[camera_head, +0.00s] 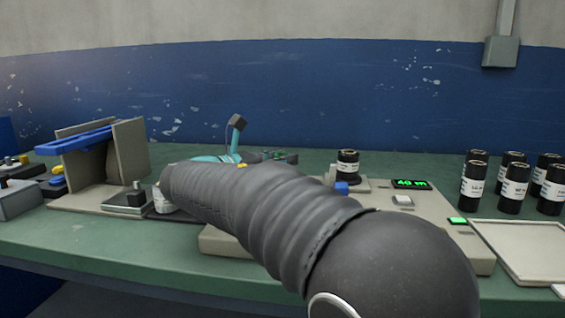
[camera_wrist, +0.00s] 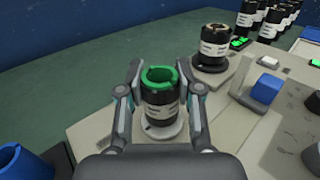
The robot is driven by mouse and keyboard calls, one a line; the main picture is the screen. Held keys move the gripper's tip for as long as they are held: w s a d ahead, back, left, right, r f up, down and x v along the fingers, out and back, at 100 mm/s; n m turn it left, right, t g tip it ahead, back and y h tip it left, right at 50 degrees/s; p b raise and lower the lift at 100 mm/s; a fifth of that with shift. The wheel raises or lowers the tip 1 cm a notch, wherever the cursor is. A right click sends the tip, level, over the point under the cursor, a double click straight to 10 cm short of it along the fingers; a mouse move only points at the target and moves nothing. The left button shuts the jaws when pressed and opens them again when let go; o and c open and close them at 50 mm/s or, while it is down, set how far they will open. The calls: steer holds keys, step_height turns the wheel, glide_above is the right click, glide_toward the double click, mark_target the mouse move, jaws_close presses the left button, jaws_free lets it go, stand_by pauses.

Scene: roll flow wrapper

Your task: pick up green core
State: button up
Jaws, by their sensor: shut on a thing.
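The green core (camera_wrist: 161,78) shows in the wrist view as a green ring at the top of a dark cylinder with a white label. It stands upright over a round pale base on a light machine top. My gripper (camera_wrist: 161,98) has one finger on each side of it and is shut on it. I cannot tell whether its bottom touches the base. In the head view my dark arm hides the gripper and the green core.
A black labelled roll (camera_head: 347,163) stands beside a blue block (camera_head: 341,188) and a green-lit display (camera_head: 411,184). Several black rolls (camera_head: 513,185) and a pale tray (camera_head: 525,250) are at right. A blue-handled stand (camera_head: 128,150) is at left.

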step_height(320, 180, up, 4)
steer(key=shift+f+p, duration=0.1)
steer(key=shift+p, duration=0.35)
steer(key=s+d+r, duration=0.6)
steer(key=d, duration=0.4)
steer(key=shift+s+r, duration=0.15)
steer(key=shift+r, duration=0.15)
steer(key=shift+s, duration=0.1)
